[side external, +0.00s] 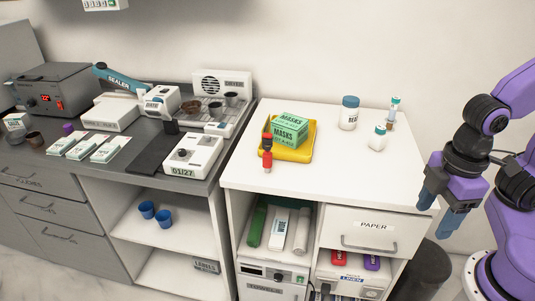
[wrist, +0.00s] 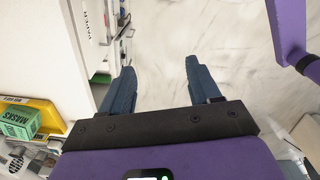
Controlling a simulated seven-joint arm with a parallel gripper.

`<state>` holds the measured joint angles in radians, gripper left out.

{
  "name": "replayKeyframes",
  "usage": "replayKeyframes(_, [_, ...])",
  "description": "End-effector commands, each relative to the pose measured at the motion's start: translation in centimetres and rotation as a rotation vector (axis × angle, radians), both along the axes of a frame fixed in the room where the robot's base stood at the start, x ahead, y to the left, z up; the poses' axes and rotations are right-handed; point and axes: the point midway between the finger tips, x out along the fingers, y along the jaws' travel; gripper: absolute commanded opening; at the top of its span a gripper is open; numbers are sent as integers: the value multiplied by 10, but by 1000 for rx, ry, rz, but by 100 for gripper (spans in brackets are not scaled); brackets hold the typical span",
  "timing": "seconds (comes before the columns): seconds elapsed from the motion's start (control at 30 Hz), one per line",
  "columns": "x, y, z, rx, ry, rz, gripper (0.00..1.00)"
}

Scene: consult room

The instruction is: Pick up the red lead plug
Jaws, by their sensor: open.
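A red plug with a dark band (side external: 267,157) is on the white cabinet top, at the front left corner of a yellow tray (side external: 308,156). I cannot tell whether it touches the tray. My gripper (side external: 437,211) is open and empty, off the right end of the cabinet, well apart from the plug. In the wrist view my gripper's two blue fingers (wrist: 158,68) are spread above the floor. The tray shows at the left edge there (wrist: 48,116), but I cannot make out the plug.
A green masks box (side external: 290,130) sits in the tray. A lidded jar (side external: 349,113), a small white bottle (side external: 378,138) and a vial (side external: 392,112) stand at the back right. The cabinet's front right top is clear. A grey counter (side external: 138,150) with several devices adjoins on the left.

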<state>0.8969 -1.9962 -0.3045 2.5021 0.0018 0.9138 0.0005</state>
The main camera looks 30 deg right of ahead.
Motion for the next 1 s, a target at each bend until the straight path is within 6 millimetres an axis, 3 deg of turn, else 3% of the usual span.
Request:
replayKeyframes(0.23, [4, -2, -2, -31, -6, 13, 62])
replayKeyframes(0.37, [25, -10, -11, -169, -39, 83, 62])
replayKeyframes(0.57, [86, -25, -23, -534, -132, 282, 62])
replayKeyframes(0.73, [143, -24, -23, -840, -218, 473, 62])
replayKeyframes(0.87, [185, -11, -23, -1056, -291, 631, 62])
replayKeyframes(1.0, [227, 17, -25, -1266, -382, 813, 62])
